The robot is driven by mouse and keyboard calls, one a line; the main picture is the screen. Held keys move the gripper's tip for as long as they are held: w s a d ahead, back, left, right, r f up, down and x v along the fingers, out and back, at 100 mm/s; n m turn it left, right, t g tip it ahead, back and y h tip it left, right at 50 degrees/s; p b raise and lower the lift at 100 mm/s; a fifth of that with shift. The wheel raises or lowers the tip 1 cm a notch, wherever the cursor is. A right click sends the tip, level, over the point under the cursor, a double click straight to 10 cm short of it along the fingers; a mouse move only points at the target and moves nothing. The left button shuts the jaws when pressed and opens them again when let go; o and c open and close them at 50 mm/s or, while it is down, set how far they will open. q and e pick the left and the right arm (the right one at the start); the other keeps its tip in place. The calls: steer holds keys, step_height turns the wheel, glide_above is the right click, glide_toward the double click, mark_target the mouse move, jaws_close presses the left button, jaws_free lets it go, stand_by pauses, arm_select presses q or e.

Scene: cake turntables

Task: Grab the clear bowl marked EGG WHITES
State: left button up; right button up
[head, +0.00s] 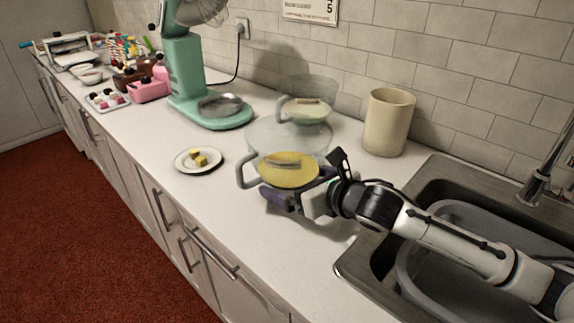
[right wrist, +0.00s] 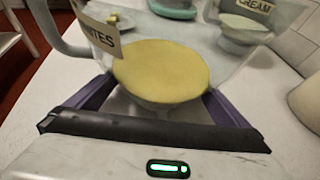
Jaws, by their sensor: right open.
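The clear bowl (head: 290,138) with a side handle and pale yellow contents stands on the counter in the head view. My right gripper (head: 292,188) is at the near, lower side of this bowl. Its purple fingers are apart, one on each side of the bowl's lower part in the right wrist view (right wrist: 160,92). I cannot tell whether they touch it. My left gripper is not in view.
A second clear bowl (head: 318,90), tagged CREAM (right wrist: 256,6), stands just behind. A beige canister (head: 388,122) is at the right, before the sink (head: 350,262). A plate (head: 185,163) with yellow pieces and a green mixer (head: 183,72) stand to the left.

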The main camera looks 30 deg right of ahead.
steer(key=shift+w+f, duration=0.2)
steer(key=shift+w, duration=0.25)
steer(key=shift+c, duration=0.3)
